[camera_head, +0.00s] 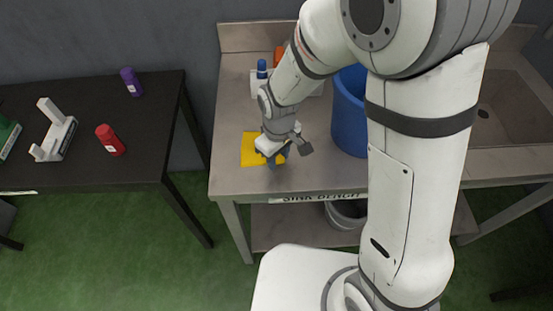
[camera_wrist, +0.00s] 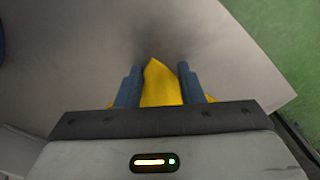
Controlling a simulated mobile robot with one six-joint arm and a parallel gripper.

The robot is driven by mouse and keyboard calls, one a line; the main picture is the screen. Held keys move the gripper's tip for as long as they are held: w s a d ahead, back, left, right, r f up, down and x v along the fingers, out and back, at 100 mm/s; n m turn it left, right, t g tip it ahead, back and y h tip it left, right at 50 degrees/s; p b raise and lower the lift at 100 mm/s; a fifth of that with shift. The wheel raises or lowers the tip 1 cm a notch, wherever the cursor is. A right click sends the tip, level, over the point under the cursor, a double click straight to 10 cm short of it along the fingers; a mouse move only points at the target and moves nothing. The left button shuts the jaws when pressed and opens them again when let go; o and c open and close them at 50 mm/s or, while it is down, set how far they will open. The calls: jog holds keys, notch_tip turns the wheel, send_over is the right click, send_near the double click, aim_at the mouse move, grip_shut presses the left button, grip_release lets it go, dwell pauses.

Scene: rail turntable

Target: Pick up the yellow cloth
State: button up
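The yellow cloth (camera_head: 251,150) lies on the steel sink bench near its front left corner. My gripper (camera_head: 274,155) is low over the right part of the cloth and hides some of it. In the wrist view, the two blue fingers of my gripper (camera_wrist: 160,85) stand apart, with the yellow cloth (camera_wrist: 158,88) showing between them. The cloth comes to a peak there, and its near part is hidden by the gripper body. I cannot tell whether the fingers touch it.
A blue bin (camera_head: 348,115) stands on the sink bench (camera_head: 315,178) right of my gripper. A blue-capped bottle (camera_head: 261,70) is behind. A dark table (camera_head: 85,165) at left holds a red bottle (camera_head: 110,140) and a purple bottle (camera_head: 131,82). A gap separates table and bench.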

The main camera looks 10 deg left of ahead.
jog(key=c, duration=0.6)
jog(key=shift+r, duration=0.2)
grip_shut()
notch_tip(320, 180, up, 12)
jog(key=p, duration=0.8)
jog(key=shift+f, duration=0.2)
jog(key=shift+w, duration=0.2)
